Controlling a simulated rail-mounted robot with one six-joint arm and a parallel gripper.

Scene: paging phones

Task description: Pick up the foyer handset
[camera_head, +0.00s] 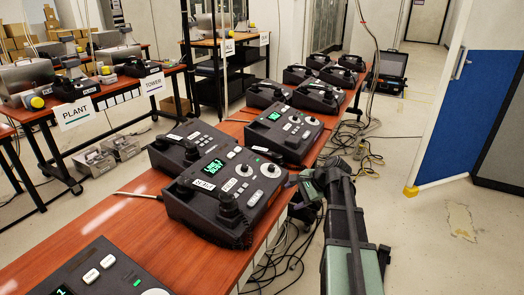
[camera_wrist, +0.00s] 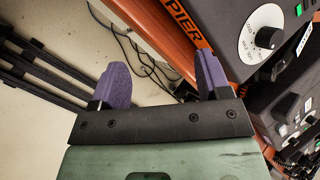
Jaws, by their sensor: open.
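Several black paging phones stand on the long reddish-brown bench, and I cannot read which one is labelled foyer. My gripper (camera_head: 304,188) is beside the bench's right edge, right of the nearest full phone. In the wrist view my gripper (camera_wrist: 160,76) has its two purple fingers wide apart with nothing between them. A phone panel with a white dial (camera_wrist: 262,34) lies to their right.
An orange "PIER" label (camera_wrist: 188,24) shows near the bench edge. Loose cables (camera_wrist: 130,45) lie on the floor below. Side benches bear PLANT (camera_head: 74,113) and TOWER (camera_head: 153,82) signs. A blue door panel (camera_head: 470,115) stands at right. Floor right of my arm is mostly clear.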

